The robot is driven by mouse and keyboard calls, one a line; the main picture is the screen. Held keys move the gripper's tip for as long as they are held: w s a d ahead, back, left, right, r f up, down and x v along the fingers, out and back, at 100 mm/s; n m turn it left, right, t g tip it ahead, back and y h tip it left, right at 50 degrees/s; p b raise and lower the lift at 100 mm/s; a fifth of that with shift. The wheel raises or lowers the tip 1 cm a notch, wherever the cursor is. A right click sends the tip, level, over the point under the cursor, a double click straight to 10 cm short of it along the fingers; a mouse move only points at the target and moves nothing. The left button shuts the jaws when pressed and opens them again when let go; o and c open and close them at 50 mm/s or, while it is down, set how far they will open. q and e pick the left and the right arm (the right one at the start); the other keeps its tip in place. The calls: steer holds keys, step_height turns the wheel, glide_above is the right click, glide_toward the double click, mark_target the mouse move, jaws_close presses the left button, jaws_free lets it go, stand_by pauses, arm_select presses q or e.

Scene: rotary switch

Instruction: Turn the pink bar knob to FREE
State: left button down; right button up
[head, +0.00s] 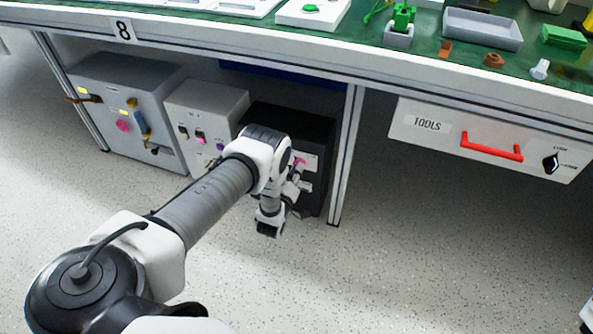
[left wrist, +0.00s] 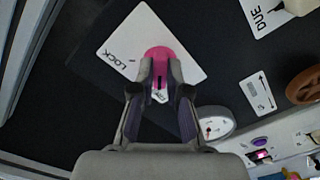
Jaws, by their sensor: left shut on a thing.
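The pink bar knob (left wrist: 160,53) sits on a white plate (left wrist: 127,50) marked LOCK on the dark front of a black box. My left gripper (left wrist: 161,78) is shut on the knob, one finger on each side of its bar. A small white label shows between the fingers, too small to read surely. The word FREE is not readable. In the head view the knob (head: 299,162) shows as a pink spot beside my left gripper (head: 293,182), partly hidden by my arm.
The black box (head: 318,135) stands under the table beside a metal leg (head: 346,150). Left of it are a light grey box (head: 205,100) and a larger grey box (head: 100,80) with knobs. A TOOLS drawer (head: 440,130) hangs at right. Open floor lies in front.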

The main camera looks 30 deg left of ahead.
arm_select(q)
steer(key=c, duration=1.2)
jaws_free()
steer(key=shift+o, duration=0.2)
steer(key=v, duration=1.2)
